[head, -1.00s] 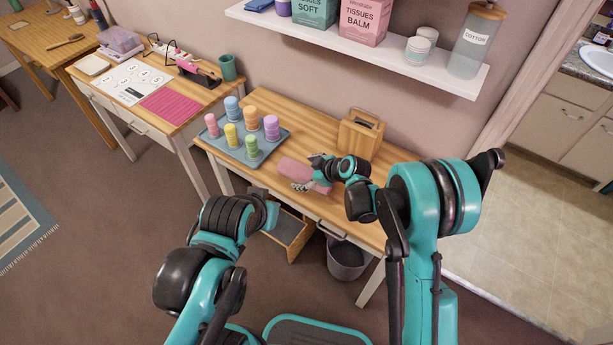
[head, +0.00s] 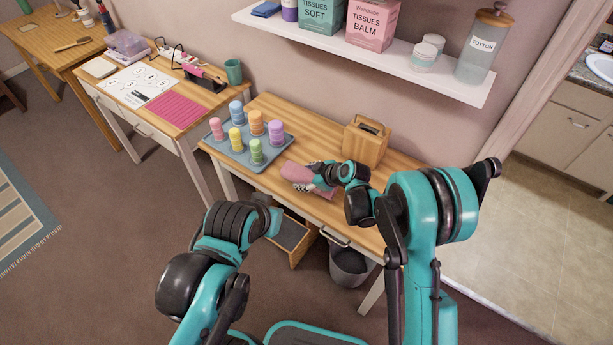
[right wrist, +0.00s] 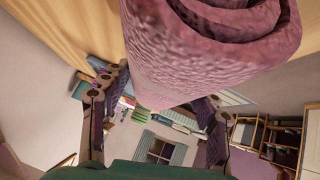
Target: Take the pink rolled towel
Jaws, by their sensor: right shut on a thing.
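The pink rolled towel (head: 295,172) is at the front edge of the wooden table (head: 400,163), right of the tray. My right gripper (head: 313,176) is shut on it, and fingers and wrist hide part of the roll. In the right wrist view the towel (right wrist: 200,60) fills the top middle, its spiral end toward the upper right, between the two fingers of the gripper (right wrist: 155,115). In the head view it looks slightly raised, but the gap to the table is hard to judge.
A grey-blue tray (head: 285,150) with several coloured rolls stands left of the towel. A wooden box with a handle (head: 366,142) stands behind my right wrist. A white shelf (head: 400,62) with tissue boxes hangs above. A grey bin (head: 350,265) and an open drawer (head: 292,237) are below.

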